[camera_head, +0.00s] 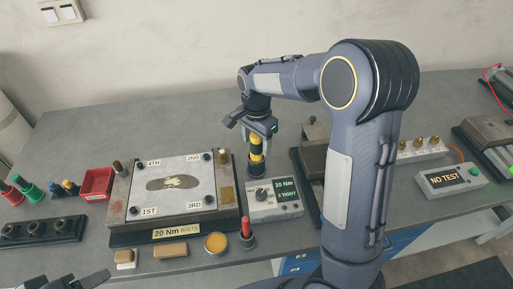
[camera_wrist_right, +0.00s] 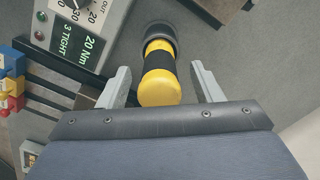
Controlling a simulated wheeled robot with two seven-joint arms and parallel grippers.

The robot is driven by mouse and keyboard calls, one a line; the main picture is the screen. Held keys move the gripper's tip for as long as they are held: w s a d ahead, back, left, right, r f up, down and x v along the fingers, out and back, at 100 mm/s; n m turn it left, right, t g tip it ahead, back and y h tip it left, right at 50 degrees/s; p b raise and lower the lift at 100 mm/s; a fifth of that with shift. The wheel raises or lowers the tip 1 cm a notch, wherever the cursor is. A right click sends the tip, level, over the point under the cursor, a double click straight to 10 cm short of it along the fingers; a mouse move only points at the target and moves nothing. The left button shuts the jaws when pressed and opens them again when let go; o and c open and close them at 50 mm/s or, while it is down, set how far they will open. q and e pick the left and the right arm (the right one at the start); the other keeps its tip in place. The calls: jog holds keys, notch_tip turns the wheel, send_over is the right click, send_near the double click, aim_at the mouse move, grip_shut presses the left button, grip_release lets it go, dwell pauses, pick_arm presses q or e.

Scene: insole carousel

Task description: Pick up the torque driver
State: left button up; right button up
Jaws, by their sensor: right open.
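The torque driver (camera_head: 257,158) has a yellow and black handle and stands upright on the bench behind the torque tester box (camera_head: 275,198). In the wrist view the driver (camera_wrist_right: 158,78) lies between the two fingers, with a gap on each side. My right gripper (camera_head: 258,128) is open over the driver's top, and its open fingers also show in the right wrist view (camera_wrist_right: 160,70).
A fixture plate (camera_head: 128,204) with numbered corners stands left of the tester. A red bin (camera_head: 97,182) and coloured tools lie further left. A red-handled tool (camera_head: 247,230) stands in front. A NO TEST box (camera_head: 450,179) is at the right. The bench behind the driver is clear.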

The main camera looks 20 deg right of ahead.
jog(key=shift+f, duration=0.7)
jog(key=shift+r, duration=0.1)
jog(key=c, duration=1.2)
jog(key=shift+o, duration=0.2)
notch_tip(320, 180, up, 10)
jog(key=shift+b, duration=0.35)
